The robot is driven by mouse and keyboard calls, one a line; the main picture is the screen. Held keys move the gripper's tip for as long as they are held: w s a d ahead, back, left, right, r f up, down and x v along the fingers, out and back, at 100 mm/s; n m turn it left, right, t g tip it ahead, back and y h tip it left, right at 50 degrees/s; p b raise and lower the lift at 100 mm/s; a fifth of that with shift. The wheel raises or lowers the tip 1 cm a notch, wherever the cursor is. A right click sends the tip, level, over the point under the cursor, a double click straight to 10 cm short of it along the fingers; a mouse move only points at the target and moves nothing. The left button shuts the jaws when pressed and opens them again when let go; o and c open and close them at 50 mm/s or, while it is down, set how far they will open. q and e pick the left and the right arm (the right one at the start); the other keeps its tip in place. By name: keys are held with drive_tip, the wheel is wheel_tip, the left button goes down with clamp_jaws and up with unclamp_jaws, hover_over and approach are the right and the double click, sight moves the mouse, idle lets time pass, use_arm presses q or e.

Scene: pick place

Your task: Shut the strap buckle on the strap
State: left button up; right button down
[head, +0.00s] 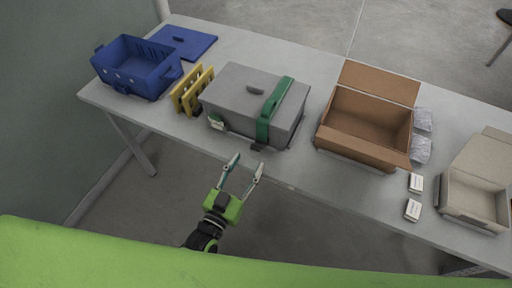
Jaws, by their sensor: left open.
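A grey lidded case (235,96) stands on the table, left of its middle. A green strap (275,98) runs over its lid and down the front side. A dark piece that looks like the strap buckle (259,146) is at the strap's lower front end, near the table's front edge; whether it is shut is too small to tell. My left gripper (244,167) is open and empty, in front of the table edge and just below the buckle, apart from it. My right gripper is not in view.
A blue crate (128,82), a blue lid (198,42) and a yellow rack (188,97) stand left of the case. An open brown carton (345,137), grey packets (422,118), small white boxes (413,210) and a beige box (464,207) are to the right.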

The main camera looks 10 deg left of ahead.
sight(256, 148)
use_arm(q)
drive_tip(key=x, duration=0.5)
drive_tip(key=shift+w+d, duration=0.15)
drive_tip(key=shift+w, duration=0.5)
drive_tip(key=shift+w+d, duration=0.15)
drive_tip(key=shift+w, duration=0.05)
drive_tip(key=c, duration=1.1)
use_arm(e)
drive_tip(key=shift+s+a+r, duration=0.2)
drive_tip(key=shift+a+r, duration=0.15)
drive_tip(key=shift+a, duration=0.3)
